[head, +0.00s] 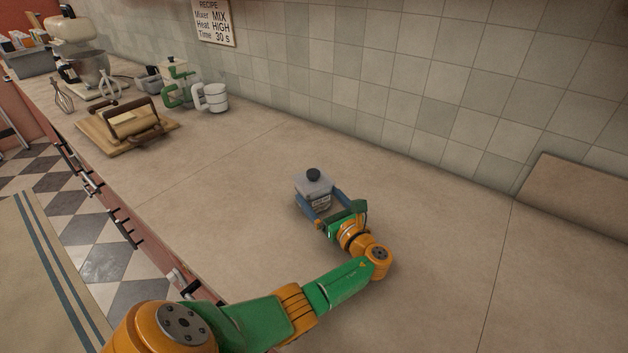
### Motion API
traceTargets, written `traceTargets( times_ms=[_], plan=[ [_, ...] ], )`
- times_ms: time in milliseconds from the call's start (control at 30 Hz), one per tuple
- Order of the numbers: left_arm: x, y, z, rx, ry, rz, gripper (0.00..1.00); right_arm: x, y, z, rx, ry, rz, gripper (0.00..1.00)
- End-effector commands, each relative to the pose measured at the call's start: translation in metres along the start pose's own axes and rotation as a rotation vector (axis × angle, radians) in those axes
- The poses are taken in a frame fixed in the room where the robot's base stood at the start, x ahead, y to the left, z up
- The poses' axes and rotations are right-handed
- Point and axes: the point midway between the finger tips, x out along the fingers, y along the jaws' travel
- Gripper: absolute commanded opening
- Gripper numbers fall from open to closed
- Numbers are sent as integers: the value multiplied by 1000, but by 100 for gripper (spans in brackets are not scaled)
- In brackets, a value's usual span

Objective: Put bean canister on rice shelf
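A canister (315,186) with a grey lid, a dark round knob and a small label stands upright on the countertop (235,215). The label is too small to read, so I cannot tell whether it is the bean canister. My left gripper (319,205) is at the canister's near side, its fingers apart, one on either side of it. I cannot tell whether the fingers touch it. My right gripper is not in view. No shelf shows in this view.
A tiled wall (400,90) bounds the counter behind. The counter around the canister is clear.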

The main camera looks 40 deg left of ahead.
Motion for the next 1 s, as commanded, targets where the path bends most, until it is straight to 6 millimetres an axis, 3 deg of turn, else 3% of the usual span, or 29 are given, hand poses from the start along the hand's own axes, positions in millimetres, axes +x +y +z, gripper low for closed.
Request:
traceTargets(
  times_ms=[33, 200, 267, 600, 733, 833, 1000],
  plan=[
    [0, 0, 0, -1, -1, 0, 60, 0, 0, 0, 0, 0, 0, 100],
    [0, 0, 1, -1, -2, 0, 14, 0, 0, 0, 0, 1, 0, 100],
    [0, 0, 1, -1, -2, 0, 0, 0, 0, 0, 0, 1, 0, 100],
    [0, 0, 10, -5, -3, -1, 0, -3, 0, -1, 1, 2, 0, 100],
    [0, 0, 38, -10, -5, 1, 0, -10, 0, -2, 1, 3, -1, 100],
    [-12, 15, 62, -5, -2, -2, 0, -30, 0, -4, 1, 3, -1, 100],
    [-35, 42, 98, -4, -2, 0, 0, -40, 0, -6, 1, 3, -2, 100]
  ],
)
